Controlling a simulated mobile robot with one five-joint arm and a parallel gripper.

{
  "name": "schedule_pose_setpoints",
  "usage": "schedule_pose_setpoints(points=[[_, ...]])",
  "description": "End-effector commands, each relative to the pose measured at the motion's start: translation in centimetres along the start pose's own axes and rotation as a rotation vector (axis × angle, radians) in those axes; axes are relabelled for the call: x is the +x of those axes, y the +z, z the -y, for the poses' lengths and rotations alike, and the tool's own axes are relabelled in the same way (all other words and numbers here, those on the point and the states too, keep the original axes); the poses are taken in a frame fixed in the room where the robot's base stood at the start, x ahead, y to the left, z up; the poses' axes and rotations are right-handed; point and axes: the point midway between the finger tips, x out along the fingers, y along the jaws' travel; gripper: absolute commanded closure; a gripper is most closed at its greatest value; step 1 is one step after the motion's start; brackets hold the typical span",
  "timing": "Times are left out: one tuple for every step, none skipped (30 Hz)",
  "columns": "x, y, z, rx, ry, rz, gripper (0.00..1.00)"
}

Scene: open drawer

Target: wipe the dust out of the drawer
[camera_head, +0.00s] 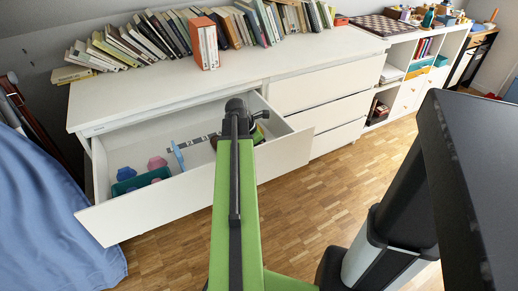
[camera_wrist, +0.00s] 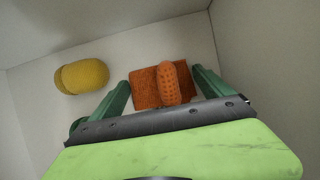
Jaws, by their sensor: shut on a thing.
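The open drawer (camera_head: 205,200) is white and pulled out of the low cabinet. In the wrist view its pale floor (camera_wrist: 125,60) and walls show around my gripper. My gripper (camera_wrist: 161,77) has its two green fingers on either side of an orange-brown textured cloth or pad (camera_wrist: 145,90) with a rounded, dimpled orange ridge on it, and is shut on it. In the head view my arm reaches over the drawer's right part and hides most of the gripper. I cannot make out dust clearly on the floor.
A yellow rounded object (camera_wrist: 83,76) lies left of my gripper. In the head view a green tray (camera_head: 130,187), pink pieces (camera_head: 156,163), a blue item (camera_head: 177,156) and a dark-patterned strip (camera_head: 197,140) lie in the drawer's left and middle. Books (camera_head: 140,40) line the cabinet top.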

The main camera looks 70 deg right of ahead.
Motion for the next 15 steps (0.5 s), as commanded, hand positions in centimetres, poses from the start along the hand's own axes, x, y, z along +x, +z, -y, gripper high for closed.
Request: schedule_pose_setpoints(points=[[0.2, 0.5, 0.0, 0.003, -0.001, 0.002, 0.47], [0.3, 0.8, 0.0, 0.003, -0.001, 0.002, 0.47], [0.5, 1.2, 0.0, 0.004, -0.001, 0.002, 0.47], [0.6, 1.5, 0.0, 0.004, -0.002, 0.002, 0.47], [0.7, 1.8, 0.0, 0.004, -0.002, 0.002, 0.47], [0.8, 2.1, 0.0, 0.003, -0.002, 0.002, 0.47], [0.9, 2.4, 0.0, 0.003, -0.002, 0.002, 0.47], [1.0, 2.6, 0.0, 0.003, -0.002, 0.002, 0.47], [1.1, 2.8, 0.0, 0.003, -0.001, 0.002, 0.47], [1.1, 2.8, 0.0, 0.002, -0.001, 0.002, 0.47], [1.1, 2.9, 0.0, 0.002, -0.001, 0.002, 0.47], [1.1, 2.8, 0.0, 0.002, -0.001, 0.002, 0.47], [1.2, 2.8, 0.0, 0.002, -0.001, 0.002, 0.47], [1.3, 2.7, 0.0, 0.001, -0.001, 0.001, 0.47], [1.5, 2.6, 0.0, 0.001, -0.001, 0.001, 0.47]])
